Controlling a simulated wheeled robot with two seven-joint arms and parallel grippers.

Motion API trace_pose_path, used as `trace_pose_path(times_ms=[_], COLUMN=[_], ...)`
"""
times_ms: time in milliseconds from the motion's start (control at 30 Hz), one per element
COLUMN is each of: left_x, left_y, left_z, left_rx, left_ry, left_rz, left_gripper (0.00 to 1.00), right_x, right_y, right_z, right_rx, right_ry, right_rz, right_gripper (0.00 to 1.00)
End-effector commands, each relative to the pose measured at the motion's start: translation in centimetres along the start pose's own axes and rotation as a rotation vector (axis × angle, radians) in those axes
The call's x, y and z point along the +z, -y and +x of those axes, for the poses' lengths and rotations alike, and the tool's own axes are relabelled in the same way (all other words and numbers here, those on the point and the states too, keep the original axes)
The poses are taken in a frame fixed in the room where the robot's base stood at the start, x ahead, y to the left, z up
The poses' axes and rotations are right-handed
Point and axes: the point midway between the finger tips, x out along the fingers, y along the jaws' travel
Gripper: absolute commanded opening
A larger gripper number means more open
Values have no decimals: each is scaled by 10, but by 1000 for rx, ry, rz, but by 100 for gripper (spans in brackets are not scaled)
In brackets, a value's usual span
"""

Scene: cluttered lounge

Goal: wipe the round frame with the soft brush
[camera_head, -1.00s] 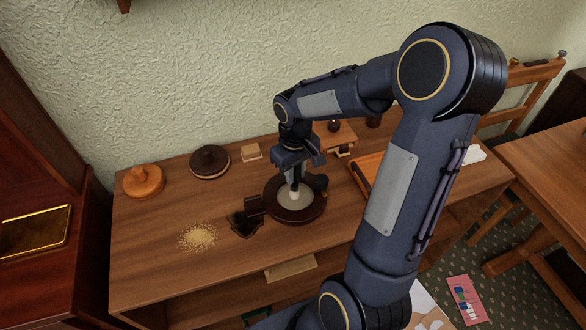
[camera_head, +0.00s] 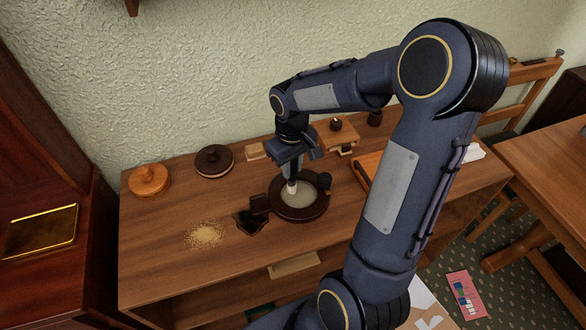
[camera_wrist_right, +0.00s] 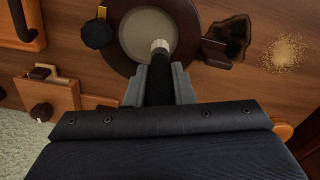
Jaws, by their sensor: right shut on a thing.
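The round frame (camera_head: 305,217) is a dark brown ring around a pale disc, lying on the wooden table. It also shows at the top of the wrist view (camera_wrist_right: 122,60). My right gripper (camera_head: 293,170) points down over the frame's far left side and is shut on the soft brush (camera_head: 292,187). In the wrist view the brush (camera_wrist_right: 160,46) has a black handle between the fingers and a whitish tip. The tip is over the pale disc's edge, by the ring's inner rim; I cannot tell whether it touches. My left gripper is not in view.
A dark knob (camera_head: 324,180) sits at the frame's right rim. A dark irregular piece (camera_head: 250,224) and yellowish crumbs (camera_head: 206,235) lie to the left. Two round lidded pieces, orange (camera_head: 149,180) and dark (camera_head: 214,161), stand at the back. The table's front left is clear.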

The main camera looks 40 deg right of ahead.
Motion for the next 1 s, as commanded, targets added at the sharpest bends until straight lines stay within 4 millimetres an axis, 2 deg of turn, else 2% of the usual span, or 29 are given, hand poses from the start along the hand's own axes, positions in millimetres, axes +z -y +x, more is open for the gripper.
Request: trace_pose_path(times_ms=[33, 533, 1000], left_x=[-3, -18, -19], left_y=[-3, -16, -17], left_z=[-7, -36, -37], left_rx=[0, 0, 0], left_ry=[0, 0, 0], left_rz=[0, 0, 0], left_gripper=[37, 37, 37], right_x=[0, -5, -6], right_y=[0, 1, 1], right_z=[-8, -52, -54], right_rx=[0, 0, 0], right_ry=[3, 2, 3], right_rz=[0, -1, -1], right_gripper=[0, 0, 0])
